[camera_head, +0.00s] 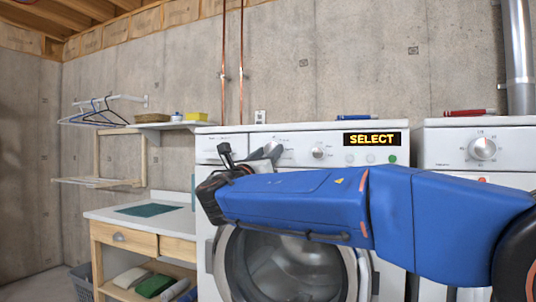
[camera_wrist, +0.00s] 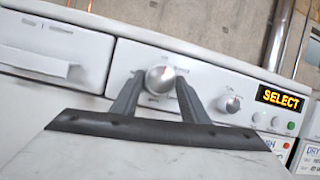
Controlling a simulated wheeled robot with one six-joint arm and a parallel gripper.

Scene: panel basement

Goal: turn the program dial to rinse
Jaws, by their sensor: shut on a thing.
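The white washing machine (camera_head: 384,178) stands in the middle, with a control panel along its top front. Its program dial (camera_wrist: 160,79) is a round knob at the left of the panel in the wrist view. My gripper (camera_wrist: 158,84) is shut on this dial, with one dark finger on each side of it. In the head view my gripper (camera_head: 268,152) reaches the panel and largely hides the dial. The display (camera_head: 371,139) reads SELECT, also in the wrist view (camera_wrist: 280,97). The markings around the dial are too small to read.
A smaller knob (camera_head: 319,152) sits right of the dial, and a green button (camera_head: 392,159) lies under the display. A drawer (camera_wrist: 40,45) is at the panel's left. A second machine (camera_head: 508,150) stands at right, a workbench (camera_head: 105,214) at left.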

